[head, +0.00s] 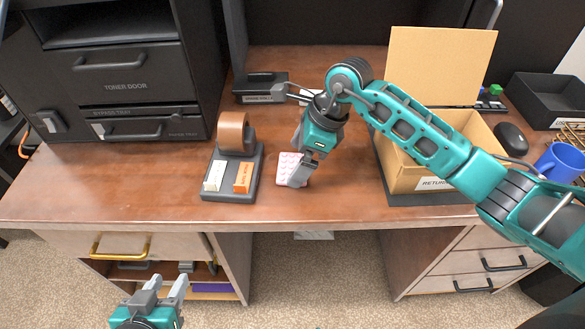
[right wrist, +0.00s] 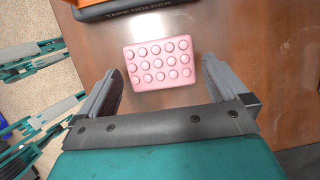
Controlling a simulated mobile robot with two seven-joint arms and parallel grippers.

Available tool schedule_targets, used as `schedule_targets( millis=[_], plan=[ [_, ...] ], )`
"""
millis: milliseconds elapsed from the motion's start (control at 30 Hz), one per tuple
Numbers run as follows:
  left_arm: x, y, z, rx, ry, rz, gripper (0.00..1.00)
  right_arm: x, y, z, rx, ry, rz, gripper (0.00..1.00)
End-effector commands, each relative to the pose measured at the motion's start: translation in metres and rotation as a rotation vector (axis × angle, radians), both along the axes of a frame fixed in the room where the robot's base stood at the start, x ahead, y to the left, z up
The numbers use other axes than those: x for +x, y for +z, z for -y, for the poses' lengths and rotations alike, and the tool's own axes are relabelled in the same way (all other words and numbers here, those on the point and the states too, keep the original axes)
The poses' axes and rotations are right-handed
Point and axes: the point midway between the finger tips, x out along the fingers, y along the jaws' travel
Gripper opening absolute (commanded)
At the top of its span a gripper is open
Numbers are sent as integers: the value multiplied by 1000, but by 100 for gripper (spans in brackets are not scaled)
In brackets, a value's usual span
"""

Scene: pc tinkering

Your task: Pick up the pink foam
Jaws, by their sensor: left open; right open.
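The pink foam (head: 287,166) is a small flat rectangle with rows of round bumps, lying on the brown desk. In the right wrist view the pink foam (right wrist: 158,63) lies just beyond and between the fingers, not touching them. My right gripper (head: 299,178) is open above the foam, hiding part of it in the head view. My left gripper (head: 168,284) is open and empty, low in front of the desk at the lower left.
A tape holder (head: 228,191) with a brown roll and two small blocks stands just left of the foam. A cardboard box (head: 420,150) stands open to the right. A printer (head: 125,70) fills the left back. Desk around the foam is clear in front.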

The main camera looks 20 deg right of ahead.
Motion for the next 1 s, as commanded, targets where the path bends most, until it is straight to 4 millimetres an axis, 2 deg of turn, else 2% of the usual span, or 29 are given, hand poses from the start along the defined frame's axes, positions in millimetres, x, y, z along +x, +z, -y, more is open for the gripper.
schedule_targets(
  millis=[100, 367, 767, 1000],
  plan=[
    [-1, -3, 0, 1, 0, -2, 43, 1, -12, -4, 0, -1, -2, 100],
    [-1, -4, 0, 0, -1, -3, 43, 2, -13, -5, 0, 0, 0, 100],
    [-1, -4, -1, 6, -5, -3, 43, 2, -13, -5, 0, 0, 0, 62],
    [-1, -5, -2, 10, -6, -4, 43, 2, -12, -5, 0, 0, 1, 61]
  ],
)
